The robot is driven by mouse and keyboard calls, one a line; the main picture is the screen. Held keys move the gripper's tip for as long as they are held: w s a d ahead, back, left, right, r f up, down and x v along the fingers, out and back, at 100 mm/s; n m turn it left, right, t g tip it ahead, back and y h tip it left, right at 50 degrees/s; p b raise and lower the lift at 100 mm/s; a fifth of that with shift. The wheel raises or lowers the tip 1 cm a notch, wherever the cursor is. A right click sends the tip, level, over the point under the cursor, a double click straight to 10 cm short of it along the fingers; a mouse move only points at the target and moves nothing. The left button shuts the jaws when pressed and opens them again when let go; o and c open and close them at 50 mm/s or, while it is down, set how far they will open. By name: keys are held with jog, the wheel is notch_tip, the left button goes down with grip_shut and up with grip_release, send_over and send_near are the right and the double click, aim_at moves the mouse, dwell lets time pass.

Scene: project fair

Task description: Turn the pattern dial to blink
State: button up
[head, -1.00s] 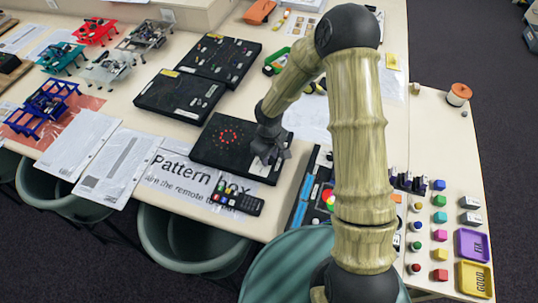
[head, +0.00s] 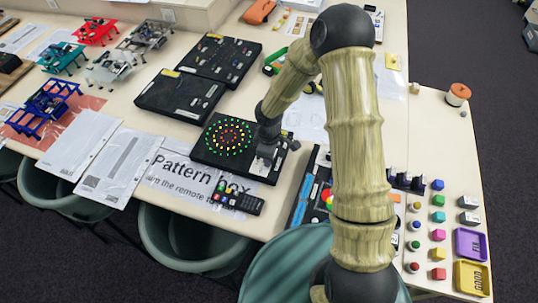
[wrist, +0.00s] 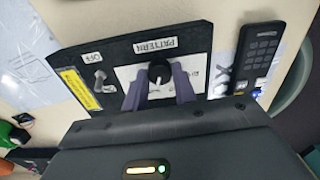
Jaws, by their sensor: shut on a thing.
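The black pattern box (head: 206,155) lies on the table in the head view, with rings of red, yellow and green lights lit on its left part. In the wrist view a black dial (wrist: 158,70) sits on a white plate beside the upside-down "PATTERN" label (wrist: 155,44). My gripper (wrist: 160,82) is shut on the dial, one finger on each side. It also shows over the right part of the box in the head view (head: 265,158). The dial's pointer and most position labels are hidden by the fingers, so I cannot read its setting.
A toggle switch (wrist: 99,78) marked "OFF" and a yellow sticker (wrist: 80,88) lie beside the dial. A black remote (head: 238,202) lies on the sign in front of the box. Other black boxes (head: 180,95) stand behind it.

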jog(key=o, duration=1)
jog(key=shift+r, duration=0.15)
notch_tip(320, 180, up, 17)
jog(key=b, duration=0.1)
jog(key=s+d+r+m+t, duration=0.2)
jog(key=s+d+m, duration=1)
jog(key=d+m, duration=0.1)
jog(key=shift+s+d+m+t, duration=0.15)
jog(key=shift+s+m+t, duration=0.2)
jog(key=shift+m, duration=0.35)
